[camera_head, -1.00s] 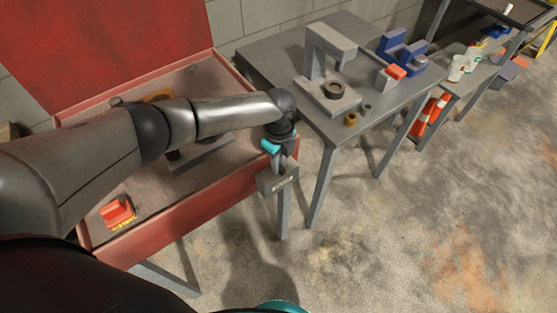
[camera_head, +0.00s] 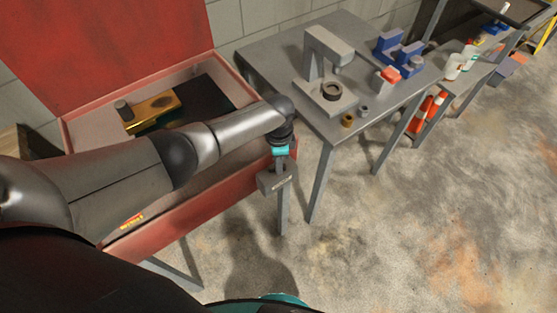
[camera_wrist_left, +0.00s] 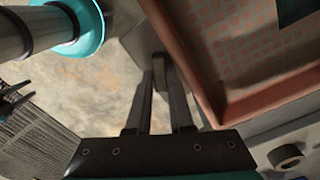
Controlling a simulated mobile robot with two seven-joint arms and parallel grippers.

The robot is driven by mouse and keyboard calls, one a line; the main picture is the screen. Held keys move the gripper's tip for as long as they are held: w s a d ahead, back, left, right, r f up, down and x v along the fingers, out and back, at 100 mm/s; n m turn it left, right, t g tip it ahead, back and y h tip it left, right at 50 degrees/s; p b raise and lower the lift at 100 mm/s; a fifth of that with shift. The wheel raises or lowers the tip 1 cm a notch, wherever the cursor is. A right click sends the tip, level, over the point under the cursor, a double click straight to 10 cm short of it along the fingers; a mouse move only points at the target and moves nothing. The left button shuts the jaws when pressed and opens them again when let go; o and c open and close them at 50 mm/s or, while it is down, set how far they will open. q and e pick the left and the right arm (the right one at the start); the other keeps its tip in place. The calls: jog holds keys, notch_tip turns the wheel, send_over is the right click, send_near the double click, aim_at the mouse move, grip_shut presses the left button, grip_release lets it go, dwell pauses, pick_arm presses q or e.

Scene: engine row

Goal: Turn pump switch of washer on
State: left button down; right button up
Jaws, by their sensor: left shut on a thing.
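The washer (camera_head: 190,228) is a red open-top basin on legs, with its red lid (camera_head: 110,45) raised. A small grey switch box (camera_head: 268,181) sits on the outside of its right front corner. The box also shows in the left wrist view (camera_wrist_left: 130,42). My left gripper (camera_head: 281,166) points down at this box. In the left wrist view its two dark fingers (camera_wrist_left: 160,85) are shut on a slim grey switch lever (camera_wrist_left: 159,66) that stands out from the box. The lever's exact setting is hard to read.
A gold part (camera_head: 155,107) lies in the washer, partly behind my left arm. Concrete floor is open at the lower right.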

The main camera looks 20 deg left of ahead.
pick_arm(q)
jog(key=shift+n, duration=0.6)
jog(key=c, duration=0.8)
grip_release()
jog(key=shift+w+a+r, duration=0.1)
jog(key=shift+r+p, duration=0.1)
jog(key=shift+p, duration=0.2)
